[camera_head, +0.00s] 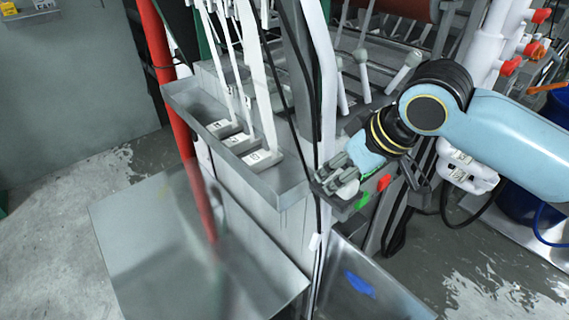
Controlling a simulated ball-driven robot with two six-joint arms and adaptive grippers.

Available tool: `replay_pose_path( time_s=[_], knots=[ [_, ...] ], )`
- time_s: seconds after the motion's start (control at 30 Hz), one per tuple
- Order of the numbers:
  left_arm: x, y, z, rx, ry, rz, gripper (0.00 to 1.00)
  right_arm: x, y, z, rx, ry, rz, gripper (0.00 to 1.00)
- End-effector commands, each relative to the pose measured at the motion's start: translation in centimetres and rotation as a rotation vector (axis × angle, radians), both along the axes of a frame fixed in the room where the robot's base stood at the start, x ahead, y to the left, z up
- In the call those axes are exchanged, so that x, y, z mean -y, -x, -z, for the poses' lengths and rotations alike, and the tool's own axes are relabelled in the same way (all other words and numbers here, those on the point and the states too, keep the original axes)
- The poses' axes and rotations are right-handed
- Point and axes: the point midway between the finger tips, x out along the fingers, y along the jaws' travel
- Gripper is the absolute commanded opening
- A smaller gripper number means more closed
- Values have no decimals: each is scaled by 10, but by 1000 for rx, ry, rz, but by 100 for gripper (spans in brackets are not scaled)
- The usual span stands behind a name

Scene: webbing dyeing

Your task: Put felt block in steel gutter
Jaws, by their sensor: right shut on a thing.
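My right gripper (338,179) comes in from the right and is shut on a small pale piece, which looks like the felt block (348,190). The fingers hide much of it. The gripper is just right of the steel gutter (292,192), beyond a white upright post. The gutter is a long grey trough along the machine's side. White labelled feet of several straps or bars stand in it. My left gripper is not in view.
A red pole (178,120) and a white post (326,120) rise at either side of the gutter. Below are a flat steel sheet (150,250) and a steel tray (395,295) with a blue patch. Green and red buttons (384,183) are beside the gripper.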

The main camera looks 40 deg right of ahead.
Motion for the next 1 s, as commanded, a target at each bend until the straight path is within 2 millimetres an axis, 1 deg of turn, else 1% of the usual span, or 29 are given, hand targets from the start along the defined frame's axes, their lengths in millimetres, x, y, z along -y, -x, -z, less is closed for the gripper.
replay_pose_path(
  time_s=[0.03,0.2,0.4,0.53,0.6,0.63,0.7,0.87,1.0],
  knots=[
    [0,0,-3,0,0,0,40,-4,-19,-4,7,-10,4,0],
    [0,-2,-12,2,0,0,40,-11,-68,-5,3,-8,0,0],
    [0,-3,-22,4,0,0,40,-16,-115,-4,2,-4,-2,0],
    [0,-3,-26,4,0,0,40,-19,-140,-4,1,-3,-3,0],
    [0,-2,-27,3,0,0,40,-18,-136,13,-5,-2,-2,0],
    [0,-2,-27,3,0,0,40,-18,-136,18,-6,-1,-2,0],
    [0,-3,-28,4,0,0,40,-18,-136,26,-4,0,-3,0],
    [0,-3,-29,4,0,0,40,-17,-136,39,-2,-1,-3,0],
    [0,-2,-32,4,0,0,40,-18,-136,59,-2,-2,-2,0]
  ],
)
